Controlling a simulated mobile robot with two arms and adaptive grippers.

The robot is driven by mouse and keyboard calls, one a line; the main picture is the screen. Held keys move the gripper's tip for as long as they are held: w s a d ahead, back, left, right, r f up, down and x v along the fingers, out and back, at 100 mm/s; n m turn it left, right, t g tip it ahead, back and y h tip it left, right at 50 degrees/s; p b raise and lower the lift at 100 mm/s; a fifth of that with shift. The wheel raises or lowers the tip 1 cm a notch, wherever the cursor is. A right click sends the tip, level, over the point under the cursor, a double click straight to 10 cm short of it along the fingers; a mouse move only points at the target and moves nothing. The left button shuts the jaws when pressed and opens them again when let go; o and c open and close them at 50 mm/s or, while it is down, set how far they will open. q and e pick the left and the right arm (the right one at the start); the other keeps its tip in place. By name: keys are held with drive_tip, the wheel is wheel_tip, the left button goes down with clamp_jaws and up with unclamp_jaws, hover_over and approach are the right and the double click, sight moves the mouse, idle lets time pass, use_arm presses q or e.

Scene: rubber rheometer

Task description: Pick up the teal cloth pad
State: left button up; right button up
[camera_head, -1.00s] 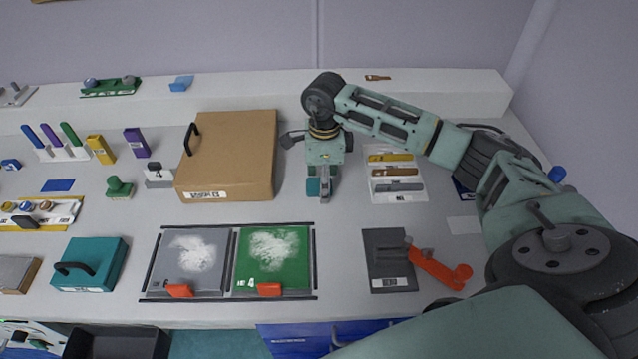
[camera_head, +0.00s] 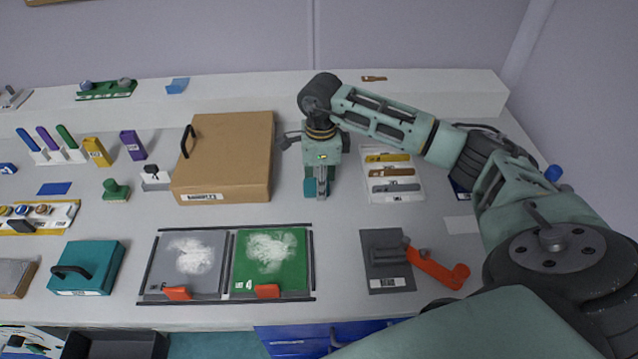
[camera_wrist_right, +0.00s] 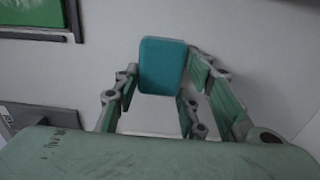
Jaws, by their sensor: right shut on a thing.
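The teal cloth pad (camera_wrist_right: 162,66) sits between the fingers of my right gripper (camera_wrist_right: 158,85) in the right wrist view. In the head view the pad (camera_head: 310,187) is a small teal block at the fingertips of my right gripper (camera_head: 317,192), just right of the brown case. The gripper points down and is shut on the pad. I cannot tell from these views whether the pad still touches the table. My left gripper is not in view.
A brown case (camera_head: 238,150) stands close left of the gripper. Grey (camera_head: 190,280) and green (camera_head: 290,283) plates with white powder lie in front. A tray of colored strips (camera_head: 408,188) lies to the right, and a dark plate with an orange-handled tool (camera_head: 437,268) lies nearer.

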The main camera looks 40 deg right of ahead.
drive_tip(key=r, duration=0.2)
drive_tip(key=s+r+b, duration=0.1)
drive_tip(key=r, duration=0.1)
drive_tip(key=shift+r, duration=0.15)
drive_tip(key=s+a+r+b, duration=0.1)
drive_tip(key=s+r+b, duration=0.1)
drive_tip(key=s+r, duration=0.4)
drive_tip(key=s, duration=0.4)
drive_tip(key=shift+s+a+r+b, duration=0.15)
drive_tip(key=shift+s+r+b, duration=0.15)
drive_tip(key=shift+s+b, duration=0.05)
